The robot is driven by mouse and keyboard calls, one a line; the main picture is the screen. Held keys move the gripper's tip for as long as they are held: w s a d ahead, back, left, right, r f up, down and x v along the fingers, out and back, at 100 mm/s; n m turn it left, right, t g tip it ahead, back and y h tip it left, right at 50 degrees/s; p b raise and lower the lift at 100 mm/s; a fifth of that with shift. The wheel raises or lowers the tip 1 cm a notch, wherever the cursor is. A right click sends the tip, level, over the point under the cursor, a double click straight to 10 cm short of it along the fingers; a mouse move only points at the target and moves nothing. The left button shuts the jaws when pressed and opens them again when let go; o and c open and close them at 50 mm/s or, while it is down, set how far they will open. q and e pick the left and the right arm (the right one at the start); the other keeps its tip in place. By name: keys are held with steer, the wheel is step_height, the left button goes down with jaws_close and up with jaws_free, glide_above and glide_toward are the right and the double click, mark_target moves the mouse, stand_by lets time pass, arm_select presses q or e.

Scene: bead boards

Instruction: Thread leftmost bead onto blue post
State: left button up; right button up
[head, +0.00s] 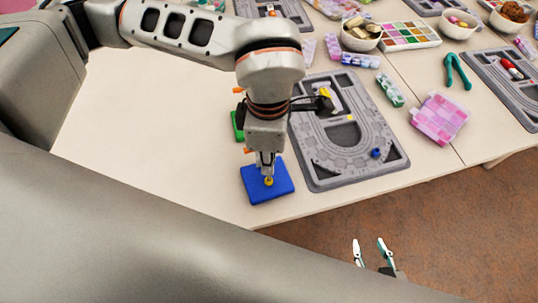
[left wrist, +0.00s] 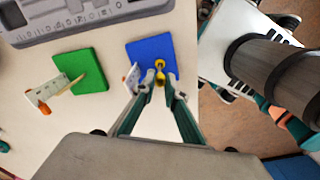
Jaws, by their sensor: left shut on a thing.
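My left gripper (head: 268,171) points down over the blue base (head: 251,189) near the table's front edge. It is shut on a small yellow bead (head: 269,181). In the left wrist view the bead (left wrist: 160,66) shows between the fingertips (left wrist: 160,84), against the blue base (left wrist: 140,48). The blue post cannot be made out, so I cannot tell whether the bead is around it. A blue bead (head: 376,153) and another yellow bead (head: 351,117) are on the grey bead board (head: 318,178). My right gripper (head: 372,252) is open and empty, in front of the table.
A green base (left wrist: 92,66) stands beside the blue one, partly hidden by my left arm in the head view. White-and-orange pieces (left wrist: 44,98) stand near the bases. A pink bead box (head: 440,118) lies right of the board. The table at left is clear.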

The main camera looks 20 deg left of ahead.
arm_select(q)
steer(key=shift+f, duration=0.45)
steer(key=o, duration=0.7)
step_height(320, 180, up, 12)
stand_by(0.3)
stand_by(0.6)
